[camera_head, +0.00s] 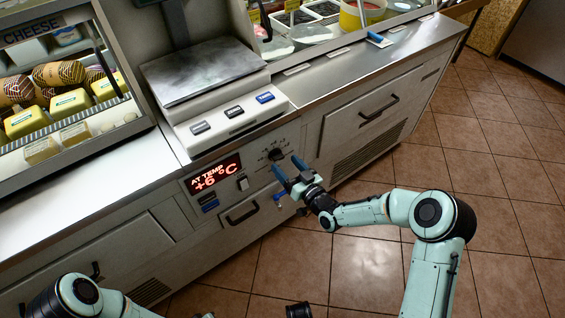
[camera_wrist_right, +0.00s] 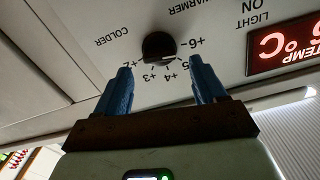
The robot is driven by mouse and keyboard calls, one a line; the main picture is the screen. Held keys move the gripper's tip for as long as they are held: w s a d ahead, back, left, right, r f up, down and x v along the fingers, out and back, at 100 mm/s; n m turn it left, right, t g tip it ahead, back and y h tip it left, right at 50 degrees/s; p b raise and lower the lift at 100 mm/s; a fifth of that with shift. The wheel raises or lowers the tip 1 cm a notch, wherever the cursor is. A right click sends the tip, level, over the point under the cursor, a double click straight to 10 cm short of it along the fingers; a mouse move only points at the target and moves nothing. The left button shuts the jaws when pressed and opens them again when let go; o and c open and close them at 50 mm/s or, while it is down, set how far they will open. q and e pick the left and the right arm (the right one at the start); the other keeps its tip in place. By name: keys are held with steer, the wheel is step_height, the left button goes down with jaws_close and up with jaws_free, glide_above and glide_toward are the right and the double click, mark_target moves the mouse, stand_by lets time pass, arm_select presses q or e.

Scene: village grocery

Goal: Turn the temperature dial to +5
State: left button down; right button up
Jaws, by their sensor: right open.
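The black temperature dial (camera_head: 276,154) sits on the front panel of the counter; it also shows in the right wrist view (camera_wrist_right: 159,45), ringed by marks from +2 to +6 with COLDER and WARMER beside them. Its pointer direction is hard to make out. The red display (camera_head: 215,175) reads AT TEMP +6°C and shows partly in the right wrist view (camera_wrist_right: 285,46). My right gripper (camera_head: 284,165) is open, its blue fingers pointing at the panel; in the right wrist view (camera_wrist_right: 160,66) they stand apart either side of the dial, seemingly just short of it. My left gripper is not seen.
A rocker switch (camera_head: 243,184) lies between display and dial. Drawer handles (camera_head: 242,212) stick out below. A scale (camera_head: 205,75) stands on the counter above, beside a cheese case (camera_head: 60,90). The tiled floor (camera_head: 500,190) at right is clear.

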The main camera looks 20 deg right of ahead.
mark_target(277, 157)
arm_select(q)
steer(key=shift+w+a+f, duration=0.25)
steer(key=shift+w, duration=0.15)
arm_select(e)
steer(key=shift+x, duration=1.35)
steer(key=c, duration=1.1)
steer(key=shift+o, duration=0.2)
steer(key=shift+m, duration=0.3)
steer(key=m, duration=0.3)
steer(key=shift+d+f+b, duration=0.1)
steer(key=shift+b, duration=0.2)
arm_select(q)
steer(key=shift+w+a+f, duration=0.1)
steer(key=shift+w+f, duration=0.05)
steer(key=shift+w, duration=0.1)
arm_select(e)
steer(key=shift+m, duration=2.1)
steer(key=shift+f, duration=0.1)
